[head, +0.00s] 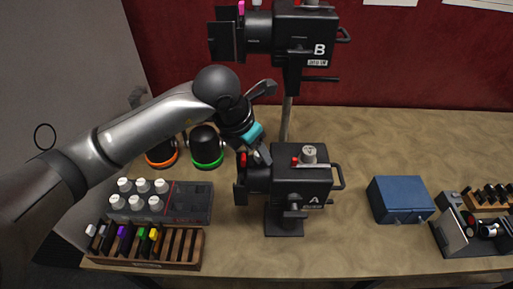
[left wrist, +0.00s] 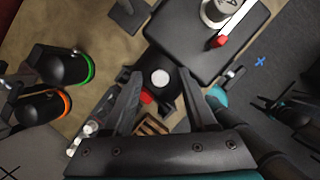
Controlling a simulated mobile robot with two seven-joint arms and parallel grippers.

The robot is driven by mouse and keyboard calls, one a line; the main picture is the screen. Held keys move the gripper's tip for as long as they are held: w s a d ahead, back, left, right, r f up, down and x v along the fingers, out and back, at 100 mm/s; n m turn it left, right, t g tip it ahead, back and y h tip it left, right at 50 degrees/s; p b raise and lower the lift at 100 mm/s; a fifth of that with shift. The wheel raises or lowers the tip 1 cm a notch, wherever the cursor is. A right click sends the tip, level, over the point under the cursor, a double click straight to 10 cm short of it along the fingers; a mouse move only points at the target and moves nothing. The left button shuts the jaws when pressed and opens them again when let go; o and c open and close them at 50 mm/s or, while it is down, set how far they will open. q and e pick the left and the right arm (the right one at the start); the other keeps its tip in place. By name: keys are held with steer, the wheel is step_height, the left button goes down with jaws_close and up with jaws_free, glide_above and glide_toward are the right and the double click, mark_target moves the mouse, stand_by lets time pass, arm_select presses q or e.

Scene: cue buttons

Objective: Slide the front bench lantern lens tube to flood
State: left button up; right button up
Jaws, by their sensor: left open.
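The front bench lantern, marked A (head: 305,187), is a black box on a short stand on the bench. Its dark lens tube (head: 257,180) points left, with a red part near its front end. In the left wrist view the lantern body (left wrist: 180,40) is at the top. A white round knob (left wrist: 160,77) and a red part (left wrist: 147,97) show near the tube, between the fingers. My left gripper (head: 257,152) is open, just above the lens tube. It also shows in the left wrist view (left wrist: 160,100). I cannot tell whether its fingers touch anything. My right gripper is not seen.
A second lantern, marked B (head: 305,35), stands on a pole behind A. Two dark lamps with orange (head: 160,155) and green (head: 207,162) rings stand left. A control box with white knobs (head: 185,203) and a wooden rack (head: 187,248) lie front left. A blue box (head: 400,200) is right.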

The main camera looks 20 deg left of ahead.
arm_select(q)
steer(key=shift+c, duration=0.2)
jaws_close()
stand_by(1.1)
